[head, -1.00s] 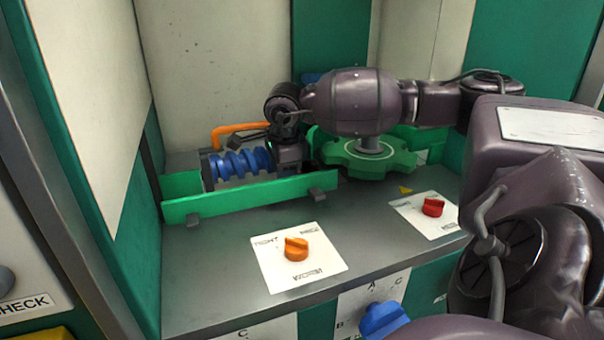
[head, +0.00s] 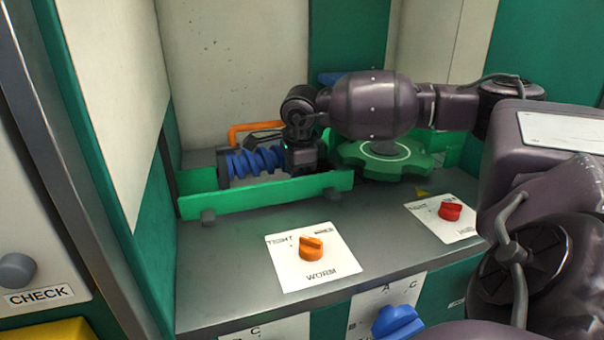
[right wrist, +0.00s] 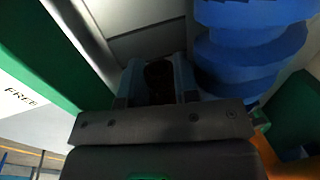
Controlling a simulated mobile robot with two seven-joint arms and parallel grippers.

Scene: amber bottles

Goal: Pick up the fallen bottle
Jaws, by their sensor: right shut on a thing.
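A dark brownish thing (right wrist: 159,80), likely the amber bottle, sits between the two fingers of my right gripper (right wrist: 160,85) in the right wrist view. The fingers are shut on it. Its outline is dim, and I cannot tell its tilt. In the head view my right gripper (head: 301,157) points down behind the low green wall, just right of the blue worm screw. The bottle is hidden there by the gripper and the wall. My left gripper is in neither view.
The blue worm screw (head: 252,163) is close beside the gripper; the green wall (head: 265,195) stands in front. A green gear wheel (head: 383,158) lies to the right, an orange pipe (head: 250,127) behind. Orange (head: 311,249) and red (head: 450,211) knobs stand on the grey shelf (head: 235,270).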

